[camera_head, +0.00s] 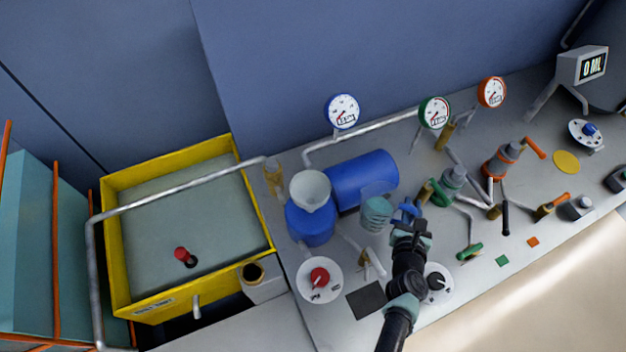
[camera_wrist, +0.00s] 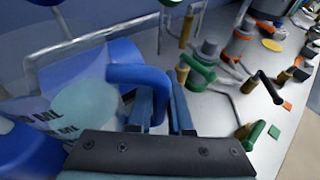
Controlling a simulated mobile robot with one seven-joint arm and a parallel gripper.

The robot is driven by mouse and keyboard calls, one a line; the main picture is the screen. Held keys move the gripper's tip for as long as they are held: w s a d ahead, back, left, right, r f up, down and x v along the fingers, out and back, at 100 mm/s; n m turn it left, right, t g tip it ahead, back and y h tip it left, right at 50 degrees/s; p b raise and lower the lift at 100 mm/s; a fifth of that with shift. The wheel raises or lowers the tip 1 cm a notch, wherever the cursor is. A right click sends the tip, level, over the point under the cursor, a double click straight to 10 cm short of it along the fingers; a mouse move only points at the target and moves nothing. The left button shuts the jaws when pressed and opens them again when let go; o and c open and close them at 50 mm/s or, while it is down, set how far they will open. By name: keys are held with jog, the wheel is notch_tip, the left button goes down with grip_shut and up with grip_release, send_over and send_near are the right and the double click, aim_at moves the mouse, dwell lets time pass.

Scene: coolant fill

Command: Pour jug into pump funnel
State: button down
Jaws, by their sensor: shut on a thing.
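The jug (camera_head: 376,212) is clear with teal liquid inside and a blue handle. It also shows in the wrist view (camera_wrist: 88,105), with liquid in it and ML lettering on its wall. My gripper (camera_head: 408,232) is shut on the blue handle; its fingers also show in the wrist view (camera_wrist: 160,110). The jug looks close to upright and is held right of the blue pump (camera_head: 310,226). The pale funnel (camera_head: 310,188) sits on top of this pump, apart from the jug. I cannot make out the funnel clearly in the wrist view.
A blue cylinder (camera_head: 362,182) lies behind the jug. A red-knob dial (camera_head: 319,280) is in front of the pump. Green valves (camera_head: 452,180) and orange valves (camera_head: 503,160) stand to the right. A yellow-edged tank (camera_head: 112,250) is at the left. A display (camera_head: 592,65) reads 0 ML.

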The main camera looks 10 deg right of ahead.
jog(key=shift+w+r+n+t+y+p, duration=0.2)
jog(key=shift+w+n+t+y+p, duration=0.15)
jog(key=shift+w+n+y, duration=0.55)
jog(key=shift+w+r+n+t+y+p, duration=0.15)
jog(key=shift+w+n+t+y+p, duration=0.2)
jog(key=shift+w, duration=0.95)
jog(key=w+a+r+n+h+p, duration=0.2)
jog(key=a+r+n, duration=0.3)
jog(key=r, duration=0.5)
jog(key=shift+a+r+n+g+h, duration=0.25)
jog(key=shift+n+g+h, duration=0.2)
jog(key=shift+h, duration=0.3)
jog(key=shift+w+a+r+n+h+b, duration=0.1)
jog(key=shift+a+r+n+h+b, duration=0.2)
jog(key=shift+r+n, duration=0.3)
jog(key=shift+w+a+r+n+h+b, duration=0.1)
jog(key=shift+a+r+n+h, duration=0.1)
jog(key=shift+a+r+n, duration=0.4)
